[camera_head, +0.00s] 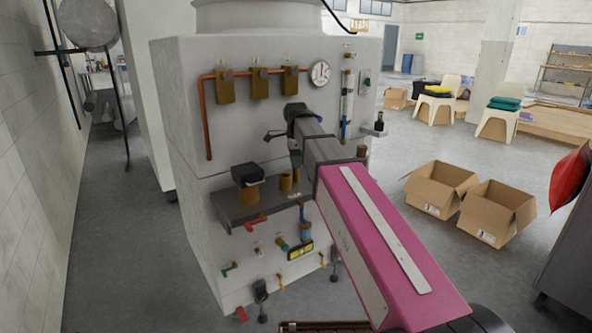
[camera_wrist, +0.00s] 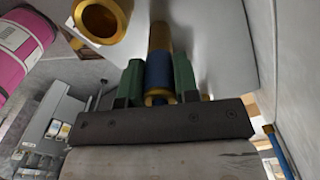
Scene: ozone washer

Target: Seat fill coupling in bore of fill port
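My gripper (camera_wrist: 158,76) has green fingers on either side of a coupling with a blue sleeve (camera_wrist: 159,71) and brass ends, and is shut on it. The coupling's upper brass end points away from the wrist camera. A brass ring with an open bore (camera_wrist: 100,17), apparently the fill port, is left of the coupling and apart from it. In the head view my gripper (camera_head: 295,158) is above the shelf on the cabinet front. A short brass cup (camera_head: 286,181), likely the same port, stands on that shelf, below and slightly left of my gripper. The coupling is mostly hidden there.
The grey shelf (camera_head: 232,211) also carries a brass fitting with a black top (camera_head: 247,180) at left. Copper pipe (camera_head: 207,118), brass valves and a gauge (camera_head: 320,73) are on the white cabinet above. Several small fittings sit below the shelf. Open cardboard boxes (camera_head: 440,190) stand at right.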

